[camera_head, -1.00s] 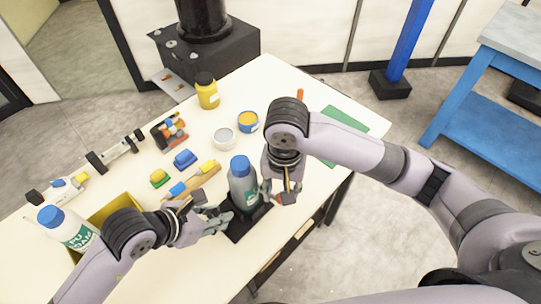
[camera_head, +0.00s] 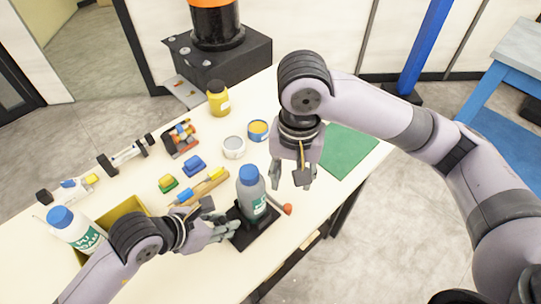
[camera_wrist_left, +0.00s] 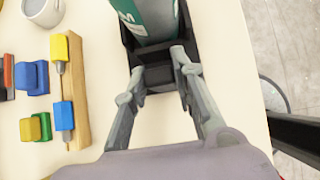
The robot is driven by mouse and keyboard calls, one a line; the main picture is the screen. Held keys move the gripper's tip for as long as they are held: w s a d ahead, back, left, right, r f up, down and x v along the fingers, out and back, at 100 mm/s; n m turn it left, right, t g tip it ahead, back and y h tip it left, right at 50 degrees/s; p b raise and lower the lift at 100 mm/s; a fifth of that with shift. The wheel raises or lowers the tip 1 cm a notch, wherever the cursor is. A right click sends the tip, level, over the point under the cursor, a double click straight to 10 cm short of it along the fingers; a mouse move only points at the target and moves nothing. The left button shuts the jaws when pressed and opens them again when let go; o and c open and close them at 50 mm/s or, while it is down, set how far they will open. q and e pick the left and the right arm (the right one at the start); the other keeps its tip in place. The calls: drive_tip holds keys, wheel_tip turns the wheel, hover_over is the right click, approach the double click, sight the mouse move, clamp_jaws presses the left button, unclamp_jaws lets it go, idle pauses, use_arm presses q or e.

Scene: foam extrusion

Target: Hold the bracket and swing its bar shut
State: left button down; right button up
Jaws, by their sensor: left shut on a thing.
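The black bracket (camera_head: 241,236) stands on the table's front part, with a grey bottle with a blue cap (camera_head: 251,192) upright in it. The bracket's bar (camera_head: 275,203) sticks out to the right of the bottle and ends in a red knob (camera_head: 287,209). My left gripper (camera_head: 232,226) is shut on the bracket from the left. In the left wrist view its fingers (camera_wrist_left: 160,72) sit on both sides of the bracket's black part (camera_wrist_left: 156,77), below the bottle (camera_wrist_left: 147,15). My right gripper (camera_head: 292,182) is open and empty, above and behind the knob.
A wooden block with tools (camera_head: 205,188), coloured blocks (camera_head: 193,164), two tins (camera_head: 234,148) and a yellow bottle (camera_head: 218,100) lie behind. A green mat (camera_head: 347,150) lies at the right.

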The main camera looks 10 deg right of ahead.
use_arm(q)
drive_tip(key=shift+f, duration=0.15)
drive_tip(key=c, duration=1.2)
unclamp_jaws()
drive_tip(key=shift+w, duration=0.1)
drive_tip(key=shift+c, duration=0.2)
drive_tip(key=v, duration=0.7)
drive_tip(key=shift+r, duration=0.3)
drive_tip(key=shift+a, duration=0.1)
